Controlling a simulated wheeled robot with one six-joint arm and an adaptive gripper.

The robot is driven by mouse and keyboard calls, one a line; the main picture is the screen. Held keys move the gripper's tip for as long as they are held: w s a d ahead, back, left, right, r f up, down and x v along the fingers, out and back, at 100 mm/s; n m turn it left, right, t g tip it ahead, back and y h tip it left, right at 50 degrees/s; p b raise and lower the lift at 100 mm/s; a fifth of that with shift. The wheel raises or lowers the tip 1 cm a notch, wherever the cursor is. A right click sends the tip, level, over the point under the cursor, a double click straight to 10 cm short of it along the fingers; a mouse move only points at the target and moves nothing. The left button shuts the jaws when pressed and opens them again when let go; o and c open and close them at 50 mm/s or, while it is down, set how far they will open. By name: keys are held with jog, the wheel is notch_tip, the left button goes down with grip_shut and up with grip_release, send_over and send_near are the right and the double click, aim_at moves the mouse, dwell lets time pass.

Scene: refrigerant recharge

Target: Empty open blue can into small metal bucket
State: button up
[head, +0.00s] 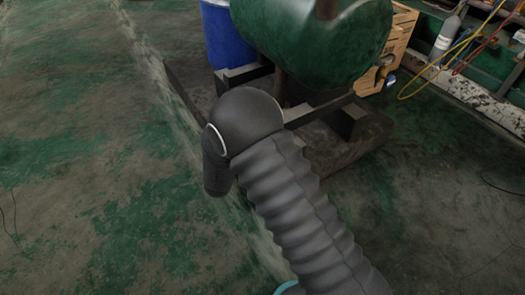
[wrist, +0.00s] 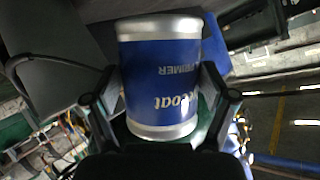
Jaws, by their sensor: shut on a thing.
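In the wrist view, my gripper (wrist: 160,76) is shut on a blue can (wrist: 160,95) with bare metal bands at both ends. One finger presses on each side of the can. Its label lettering, with the word "PRIMER", reads upside down in this view. The can's opening and contents cannot be seen. The head view shows my arm in a grey ribbed sleeve, but neither my gripper nor the can. No small metal bucket can be made out in either view.
A large green tank (head: 318,40) stands on a dark frame (head: 345,118) beyond my arm. A blue barrel (head: 226,38), a wooden crate (head: 398,42), a grey cylinder (head: 447,38) and a yellow hose (head: 432,75) are behind. The green-stained floor (head: 90,150) at left is clear.

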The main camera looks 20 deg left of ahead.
jog(key=f, duration=0.3)
jog(key=shift+s+a+n+h+b, duration=0.15)
jog(key=shift+a+n+h+b, duration=0.15)
jog(key=shift+a, duration=0.05)
jog(key=shift+a+p, duration=0.2)
jog(key=shift+p, duration=0.15)
jog(key=shift+s+a+f+n+t+h+p, duration=0.15)
jog(key=shift+a+f+n+t+h+p, duration=0.1)
jog(key=shift+a+f+n+t+h, duration=0.25)
jog(key=shift+s+a+f+n+t+h+p, duration=0.1)
jog(key=shift+a+f+n+h+p, duration=0.2)
jog(key=shift+n, duration=0.4)
jog(key=shift+d+f, duration=0.1)
jog(key=shift+d, duration=0.05)
